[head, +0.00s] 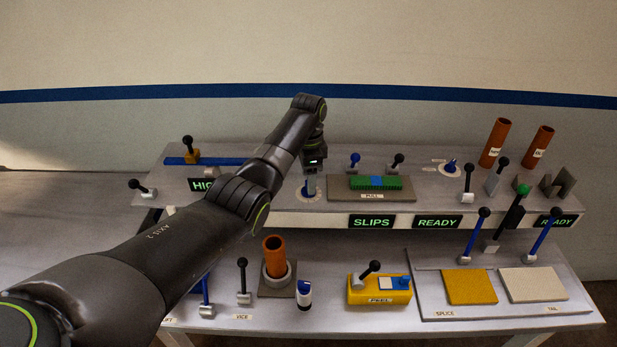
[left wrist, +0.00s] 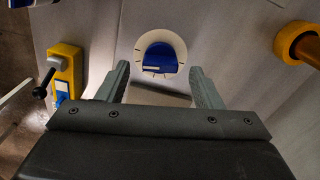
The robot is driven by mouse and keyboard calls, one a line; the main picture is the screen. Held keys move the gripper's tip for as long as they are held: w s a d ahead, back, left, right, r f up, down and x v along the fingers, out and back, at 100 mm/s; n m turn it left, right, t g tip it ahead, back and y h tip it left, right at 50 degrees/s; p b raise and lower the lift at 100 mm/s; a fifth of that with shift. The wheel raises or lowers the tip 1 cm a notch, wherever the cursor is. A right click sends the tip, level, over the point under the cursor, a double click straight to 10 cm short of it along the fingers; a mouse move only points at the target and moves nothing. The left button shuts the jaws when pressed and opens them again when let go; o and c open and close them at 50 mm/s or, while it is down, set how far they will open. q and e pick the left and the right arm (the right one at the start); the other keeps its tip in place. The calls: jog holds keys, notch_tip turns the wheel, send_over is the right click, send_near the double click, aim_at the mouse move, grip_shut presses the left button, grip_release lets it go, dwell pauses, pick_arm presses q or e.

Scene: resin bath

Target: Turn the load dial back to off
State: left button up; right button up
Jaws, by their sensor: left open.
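The dial is a blue knob (left wrist: 161,60) on a round white plate with dark tick marks. It lies ahead of and between the fingers of my left gripper (left wrist: 159,72) in the left wrist view. The fingers are apart and empty. In the head view my left gripper (head: 312,170) points down over the upper shelf. A blue knob (head: 309,188) shows right below it and looks like the same dial. I cannot tell whether the fingers touch it, nor read its setting. My right gripper is not in view.
A green block (head: 375,183) sits on a plate to the right. Another blue knob (head: 451,166) stands farther right. An orange tube (head: 275,255) and a yellow PEEL box (head: 380,291) stand on the lower shelf. My arm partly covers a lit display (head: 201,185) at left.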

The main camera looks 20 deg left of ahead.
pick_arm(q)
jog(key=shift+f, duration=1.05)
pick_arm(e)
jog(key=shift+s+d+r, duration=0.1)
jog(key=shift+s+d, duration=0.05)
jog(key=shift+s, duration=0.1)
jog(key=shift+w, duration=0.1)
pick_arm(q)
jog(key=c, duration=1)
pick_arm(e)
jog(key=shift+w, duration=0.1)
